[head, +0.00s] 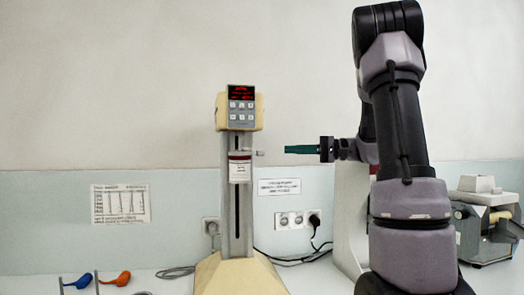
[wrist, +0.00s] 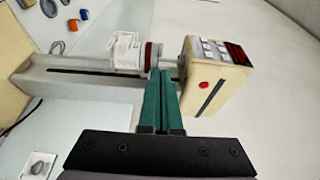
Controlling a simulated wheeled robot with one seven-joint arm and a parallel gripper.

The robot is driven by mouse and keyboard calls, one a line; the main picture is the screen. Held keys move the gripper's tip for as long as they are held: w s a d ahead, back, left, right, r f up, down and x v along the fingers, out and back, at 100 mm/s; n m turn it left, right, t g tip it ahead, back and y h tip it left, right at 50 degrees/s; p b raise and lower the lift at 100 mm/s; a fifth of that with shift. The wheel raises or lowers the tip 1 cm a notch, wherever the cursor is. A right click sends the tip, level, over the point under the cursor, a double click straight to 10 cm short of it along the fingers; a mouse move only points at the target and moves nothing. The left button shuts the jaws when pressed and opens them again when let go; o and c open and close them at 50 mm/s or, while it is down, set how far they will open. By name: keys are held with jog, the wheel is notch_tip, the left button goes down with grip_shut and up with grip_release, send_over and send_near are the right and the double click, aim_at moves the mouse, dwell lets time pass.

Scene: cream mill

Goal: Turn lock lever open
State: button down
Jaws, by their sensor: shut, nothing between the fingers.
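The machine is a cream mill with a tall grey column (head: 228,200) on a cream base and a cream control head (head: 236,111) with a red display. A carriage with a white label (head: 240,169) sits on the column below the head. A small pale lever (head: 259,153) sticks out from the carriage's right side. My gripper (head: 286,149) has green fingers, shut and empty, just right of the lever, with a small gap in the head view. In the wrist view the closed fingertips (wrist: 161,72) overlap the carriage's red ring (wrist: 149,55); whether they touch is unclear.
A grey device (head: 485,225) stands at the far right. Wall sockets (head: 291,220) with cables are behind the column.

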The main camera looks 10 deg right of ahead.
jog(key=shift+w+d+r, duration=0.1)
jog(key=shift+w+d, duration=0.05)
jog(key=shift+w, duration=0.05)
send_near(247, 149)
jog(key=w+a, duration=0.1)
jog(key=a, duration=0.1)
jog(key=w+a, duration=0.2)
jog(key=shift+w+a, duration=0.1)
jog(key=shift+a, duration=0.2)
dwell(0.5)
jog(key=shift+s+a+m+t, duration=0.2)
jog(key=shift+m+t, duration=0.1)
jog(key=shift+t, duration=0.2)
